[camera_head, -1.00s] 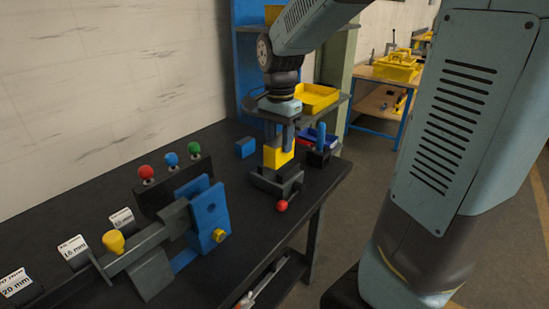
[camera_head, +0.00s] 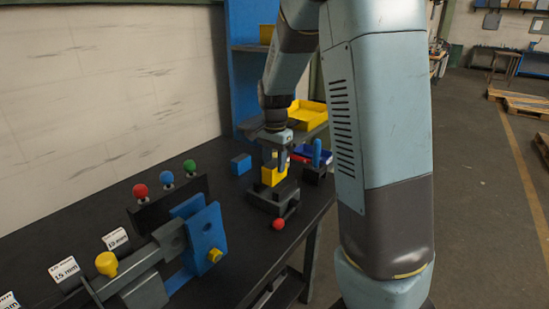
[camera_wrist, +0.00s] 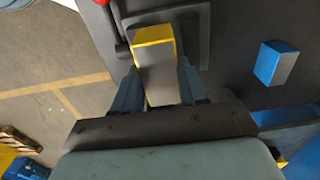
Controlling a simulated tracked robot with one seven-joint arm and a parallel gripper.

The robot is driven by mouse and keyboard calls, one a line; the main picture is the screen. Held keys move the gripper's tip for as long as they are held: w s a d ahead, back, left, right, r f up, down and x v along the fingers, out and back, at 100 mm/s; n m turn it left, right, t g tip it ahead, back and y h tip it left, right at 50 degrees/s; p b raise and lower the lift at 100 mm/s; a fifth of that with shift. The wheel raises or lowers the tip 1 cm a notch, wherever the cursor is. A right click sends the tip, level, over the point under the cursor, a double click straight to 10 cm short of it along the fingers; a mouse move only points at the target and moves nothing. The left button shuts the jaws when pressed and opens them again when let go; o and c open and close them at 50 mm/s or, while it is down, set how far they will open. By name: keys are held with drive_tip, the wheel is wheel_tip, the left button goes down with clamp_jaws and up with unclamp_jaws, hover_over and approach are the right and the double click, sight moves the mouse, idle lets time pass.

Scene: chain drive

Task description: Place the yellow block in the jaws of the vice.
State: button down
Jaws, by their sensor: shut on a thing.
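The yellow block (camera_head: 272,177) is upright in my gripper (camera_head: 277,163), just over the dark vice (camera_head: 270,203). In the wrist view the block (camera_wrist: 152,36) sits between the two blue-grey fingers of my gripper (camera_wrist: 157,88), which are shut on it. The block's face towards the wrist camera looks grey, with yellow at the end and edges. The vice (camera_wrist: 190,18) shows behind the block in the wrist view. The red ball of its handle (camera_head: 278,224) faces the table's front edge. I cannot tell whether the block's lower end is between the jaws.
A blue block (camera_head: 241,164) lies on the black table left of the vice. A dark holder with a blue upright piece (camera_head: 317,155) stands to the right. A blue and grey fixture (camera_head: 205,238) and red, blue and green knobs stand at front left. A yellow tray (camera_head: 305,115) is behind.

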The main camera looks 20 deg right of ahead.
sight(275, 172)
drive_tip(key=shift+w+d+f, duration=0.25)
drive_tip(key=shift+w+f, duration=0.45)
drive_tip(key=shift+f, duration=0.1)
drive_tip(key=shift+w+f, duration=0.1)
drive_tip(key=shift+f, duration=1.5)
drive_tip(key=shift+f, duration=0.1)
drive_tip(key=c, duration=0.6)
unclamp_jaws()
